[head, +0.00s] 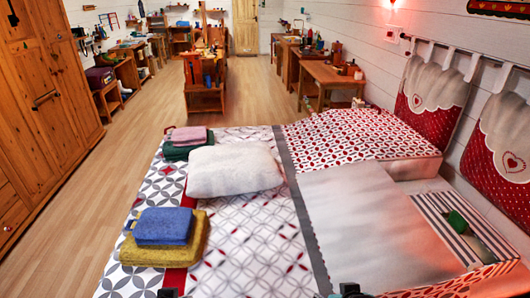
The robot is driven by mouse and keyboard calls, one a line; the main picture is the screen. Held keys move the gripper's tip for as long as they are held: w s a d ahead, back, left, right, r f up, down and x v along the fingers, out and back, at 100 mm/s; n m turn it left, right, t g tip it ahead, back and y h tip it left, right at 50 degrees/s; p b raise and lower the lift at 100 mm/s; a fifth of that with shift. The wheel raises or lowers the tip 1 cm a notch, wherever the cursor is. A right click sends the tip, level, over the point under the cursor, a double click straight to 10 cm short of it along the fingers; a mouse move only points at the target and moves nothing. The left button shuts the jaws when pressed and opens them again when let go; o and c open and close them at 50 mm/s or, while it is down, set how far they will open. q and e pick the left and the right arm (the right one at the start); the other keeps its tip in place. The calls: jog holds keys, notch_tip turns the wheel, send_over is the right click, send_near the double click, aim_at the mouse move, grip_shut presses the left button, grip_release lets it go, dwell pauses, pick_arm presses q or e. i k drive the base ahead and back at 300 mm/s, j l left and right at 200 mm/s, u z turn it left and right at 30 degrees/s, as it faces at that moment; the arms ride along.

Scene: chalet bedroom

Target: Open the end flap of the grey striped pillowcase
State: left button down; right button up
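The grey striped pillowcase (427,204) lies at the right of the bed, near the headboard side. Dark and pale stripes show along its edges. A grey-green patch lies within its outline, and a small green object (457,221) sits on or in it. I cannot tell where its end flap is or whether it is open. Small dark parts, perhaps of my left gripper (168,293) and my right gripper (349,290), just show at the bottom edge. Their fingers cannot be made out, and both are well apart from the pillowcase.
A white pillow (235,170) lies on the patterned bed cover (250,245). A blue folded cloth (163,226) rests on a mustard one (190,253); pink and green cloths (188,135) lie behind. Red heart cushions (432,95) hang at the right wall. Wooden floor is clear at left.

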aim_at(506, 267)
jog(key=l+z, duration=0.15)
jog(key=z, duration=0.3)
jog(key=l+z, duration=0.15)
jog(key=z, duration=0.3)
jog(key=l+z, duration=0.15)
jog(key=z, duration=0.3)
jog(key=i+l+z, duration=0.1)
jog(key=z, duration=0.35)
jog(key=i+z, duration=0.1)
jog(key=z, duration=0.35)
jog(key=i+l+z, duration=0.1)
jog(key=z, duration=0.35)
